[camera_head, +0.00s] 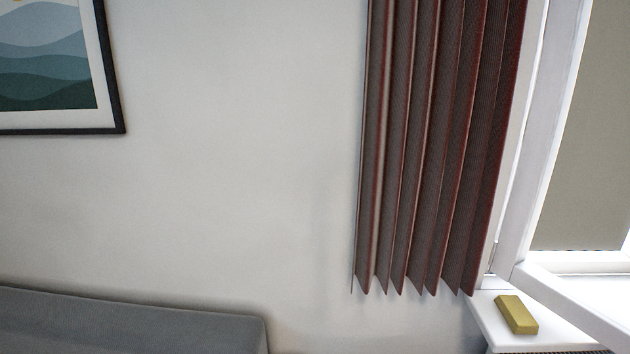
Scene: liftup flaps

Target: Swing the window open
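The window (558,135) is at the right edge, with a white frame; only its left part is in view. Its lower white bar (575,300) slants out toward the lower right, over the sill, so the sash looks swung away from the wall. A beige-grey area (590,150) fills the space inside the frame. No handle shows. My gripper is not in view.
A pleated dark red curtain (430,150) hangs left of the window. A yellow-green block (516,314) lies on the white sill (495,335). A grey sofa-like piece (130,325) is at lower left. A framed picture (117,100) hangs on the wall.

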